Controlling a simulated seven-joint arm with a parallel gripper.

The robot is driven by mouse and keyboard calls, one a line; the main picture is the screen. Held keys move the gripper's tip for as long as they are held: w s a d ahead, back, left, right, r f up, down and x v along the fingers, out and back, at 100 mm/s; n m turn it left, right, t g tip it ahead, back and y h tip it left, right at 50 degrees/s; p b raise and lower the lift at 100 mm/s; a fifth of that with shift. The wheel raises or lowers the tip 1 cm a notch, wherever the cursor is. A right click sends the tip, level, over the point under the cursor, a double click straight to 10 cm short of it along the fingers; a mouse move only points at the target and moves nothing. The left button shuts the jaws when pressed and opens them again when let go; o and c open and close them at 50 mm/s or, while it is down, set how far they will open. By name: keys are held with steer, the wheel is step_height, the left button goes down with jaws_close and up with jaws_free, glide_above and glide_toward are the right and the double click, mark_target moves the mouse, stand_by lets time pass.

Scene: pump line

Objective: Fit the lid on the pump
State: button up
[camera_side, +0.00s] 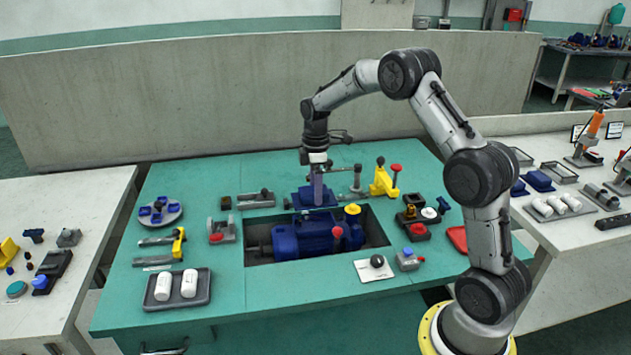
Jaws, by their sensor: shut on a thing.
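The blue pump (307,239) lies in a dark rectangular recess in the green table, with a yellow cap (352,209) and a red knob (337,232) on its right part. My gripper (317,188) points straight down behind the pump, at the back edge of the recess. It is shut on the top of a blue block-like piece, which looks like the lid (313,199). The lid looks level. I cannot tell whether it touches the table or the pump. The fingertips are small and partly merge with the lid.
Yellow clamps (383,181) stand right of the lid, and a grey vise-like fixture (222,231) stands left of the recess. A dark tray (205,296) with white cylinders sits at front left. A white card (377,271) lies in front. The table's front middle is clear.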

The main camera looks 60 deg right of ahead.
steer(key=shift+f, duration=1.5)
steer(key=shift+f, duration=1.8)
stand_by(0.8)
steer(key=o, duration=1.4)
steer(key=shift+r, duration=3)
step_height(320, 180, up, 14)
steer(key=shift+f, duration=0.1)
